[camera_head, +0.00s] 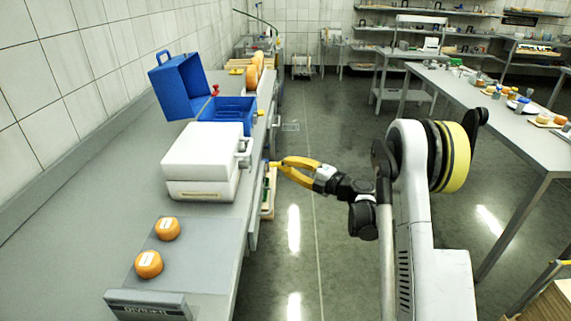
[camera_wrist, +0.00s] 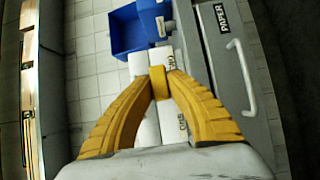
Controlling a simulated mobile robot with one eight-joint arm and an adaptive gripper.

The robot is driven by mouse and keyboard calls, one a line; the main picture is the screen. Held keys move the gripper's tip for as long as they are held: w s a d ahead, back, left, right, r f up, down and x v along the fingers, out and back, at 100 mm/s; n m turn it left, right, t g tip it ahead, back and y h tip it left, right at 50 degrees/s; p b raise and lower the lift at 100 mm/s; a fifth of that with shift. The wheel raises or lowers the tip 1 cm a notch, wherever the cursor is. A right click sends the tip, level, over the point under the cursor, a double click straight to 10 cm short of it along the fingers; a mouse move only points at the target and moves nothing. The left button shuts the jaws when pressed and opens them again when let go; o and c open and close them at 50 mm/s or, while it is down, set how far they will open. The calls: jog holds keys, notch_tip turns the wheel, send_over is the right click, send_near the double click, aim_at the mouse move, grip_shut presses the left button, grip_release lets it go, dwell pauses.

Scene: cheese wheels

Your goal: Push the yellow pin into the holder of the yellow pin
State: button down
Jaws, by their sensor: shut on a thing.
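My gripper (camera_head: 275,164) has yellow fingers and is beside the front edge of the left counter, near the white case (camera_head: 203,155). In the wrist view my gripper (camera_wrist: 159,88) is shut on a short yellow piece that looks like the yellow pin (camera_wrist: 158,81). The white case shows behind the fingers in the wrist view, apart from them as far as I can tell. A small yellow stub (camera_head: 260,113) shows at the right side of the open blue case (camera_head: 228,108). I cannot clearly make out the holder of the yellow pin.
Two orange cheese wheels (camera_head: 168,228) (camera_head: 149,264) rest on a grey plate at the near end of the counter. A drawer front labelled PAPER (camera_wrist: 222,20) has a handle (camera_wrist: 243,75). Another table (camera_head: 520,120) stands at the right. The floor between is clear.

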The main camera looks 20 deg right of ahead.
jog(key=shift+s, duration=0.15)
jog(key=shift+w+a+b, duration=0.2)
jog(key=shift+w+a, duration=0.1)
jog(key=shift+a, duration=0.6)
jog(key=shift+w+a+b, duration=0.15)
jog(key=shift+w+a, duration=0.15)
jog(key=shift+a, duration=0.6)
jog(key=shift+w+a+b, duration=0.2)
jog(key=shift+w+a, duration=0.1)
jog(key=shift+a, duration=0.6)
jog(key=shift+w+a+b, duration=0.1)
jog(key=shift+w+a, duration=0.1)
jog(key=shift+a, duration=0.45)
jog(key=shift+w+a+b, duration=0.15)
jog(key=shift+w+a, duration=0.1)
jog(key=shift+a, duration=0.4)
jog(key=shift+w+a+b, duration=0.1)
jog(key=shift+w+a, duration=0.1)
jog(key=shift+a, duration=0.45)
jog(key=c, duration=1.4)
grip_release()
send_near(272, 166)
jog(key=a, duration=0.2)
jog(key=shift+s+a, duration=0.2)
jog(key=shift+a, duration=0.15)
